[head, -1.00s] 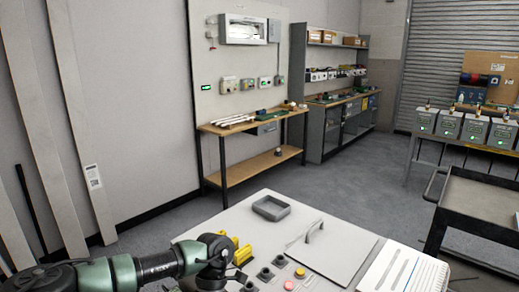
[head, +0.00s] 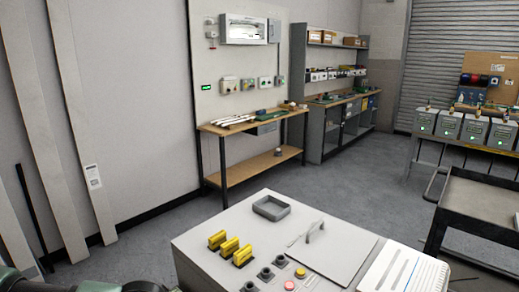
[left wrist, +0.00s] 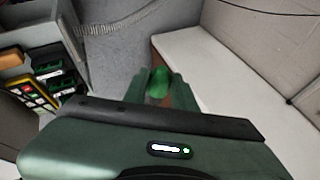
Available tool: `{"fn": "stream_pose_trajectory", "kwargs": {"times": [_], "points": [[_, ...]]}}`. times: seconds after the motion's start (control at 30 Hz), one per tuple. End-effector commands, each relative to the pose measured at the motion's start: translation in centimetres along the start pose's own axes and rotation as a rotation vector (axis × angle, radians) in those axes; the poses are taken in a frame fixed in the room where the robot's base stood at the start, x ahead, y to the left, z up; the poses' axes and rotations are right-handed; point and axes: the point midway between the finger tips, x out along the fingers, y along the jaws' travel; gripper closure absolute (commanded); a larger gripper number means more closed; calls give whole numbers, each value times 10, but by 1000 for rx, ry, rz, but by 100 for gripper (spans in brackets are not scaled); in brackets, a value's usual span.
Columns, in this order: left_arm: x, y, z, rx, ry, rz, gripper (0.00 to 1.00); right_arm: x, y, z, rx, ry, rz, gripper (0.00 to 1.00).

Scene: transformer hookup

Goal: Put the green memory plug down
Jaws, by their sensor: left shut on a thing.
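My left gripper (left wrist: 160,92) shows in the left wrist view, shut on the green memory plug (left wrist: 158,80). The plug is a bright green piece between the two dark green fingers, and its lower part is hidden by them and the gripper body. It is held over grey floor, beside a long white surface on the right. In the head view only parts of my left arm show at the bottom left edge, and neither the plug nor the gripper is seen there. My right gripper is in no view.
In the head view a light grey console (head: 225,258) carries a shallow grey tray (head: 271,215), yellow handles (head: 230,246), black knobs and a red button (head: 289,285). A wooden workbench (head: 245,122) stands behind, a dark cart (head: 480,205) at right. Open floor lies between.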

Motion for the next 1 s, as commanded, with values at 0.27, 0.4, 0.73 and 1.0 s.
{"fn": "stream_pose_trajectory", "kwargs": {"times": [0.27,0.4,0.73,1.0], "points": [[-13,-3,-8,100,59,39,100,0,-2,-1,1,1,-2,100],[-25,13,-3,159,93,62,100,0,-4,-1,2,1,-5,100],[-59,55,20,330,194,128,100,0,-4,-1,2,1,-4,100],[-75,73,35,416,244,161,100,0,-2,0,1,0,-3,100]]}}
